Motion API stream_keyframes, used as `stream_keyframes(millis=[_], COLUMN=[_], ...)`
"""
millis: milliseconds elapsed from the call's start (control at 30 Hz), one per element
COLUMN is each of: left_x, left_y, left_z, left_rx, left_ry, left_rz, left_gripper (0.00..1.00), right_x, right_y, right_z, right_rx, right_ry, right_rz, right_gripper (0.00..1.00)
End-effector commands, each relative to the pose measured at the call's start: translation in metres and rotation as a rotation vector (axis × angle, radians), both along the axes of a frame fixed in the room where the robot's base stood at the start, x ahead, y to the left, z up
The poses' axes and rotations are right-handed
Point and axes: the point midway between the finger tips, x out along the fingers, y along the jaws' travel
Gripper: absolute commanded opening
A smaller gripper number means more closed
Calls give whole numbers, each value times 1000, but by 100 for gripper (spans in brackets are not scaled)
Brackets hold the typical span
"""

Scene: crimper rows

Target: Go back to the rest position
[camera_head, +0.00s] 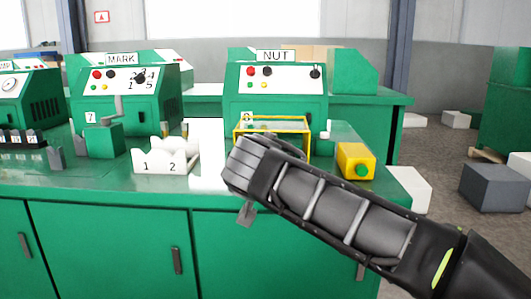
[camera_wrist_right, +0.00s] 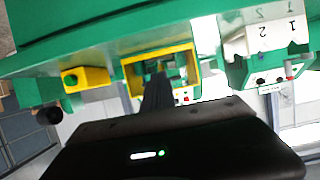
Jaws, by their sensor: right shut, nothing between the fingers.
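My right arm comes in from the right in the head view and reaches across the front of the green bench (camera_head: 110,190). Its gripper (camera_head: 246,213) hangs at the bench's front edge, mostly hidden behind the wrist. In the right wrist view the fingers (camera_wrist_right: 158,88) are together with nothing between them, in line with the yellow-framed guard. My left gripper is in neither view.
The NUT machine (camera_head: 275,95) stands behind a yellow-framed guard (camera_head: 308,138). A yellow block (camera_head: 355,161) is to its right. A white holder marked 1 and 2 (camera_head: 165,160) and the MARK machine (camera_head: 125,95) are to the left. Boxes lie on the floor at right.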

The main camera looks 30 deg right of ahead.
Motion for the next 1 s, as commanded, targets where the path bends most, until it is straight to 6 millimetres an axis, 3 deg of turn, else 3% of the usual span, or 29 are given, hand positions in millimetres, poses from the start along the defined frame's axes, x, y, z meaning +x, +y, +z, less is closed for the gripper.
stream_keyframes(millis=[767,900,1000], left_x=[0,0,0], left_y=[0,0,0], left_z=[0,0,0], left_rx=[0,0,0], left_ry=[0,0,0], left_rz=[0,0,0], left_gripper=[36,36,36], right_x=[1,24,46], right_y=[7,48,92], right_z=[0,-11,-49], right_rx=[-42,-85,-76], right_ry=[19,50,96], right_rz=[44,261,455], right_gripper=[0,0,0])
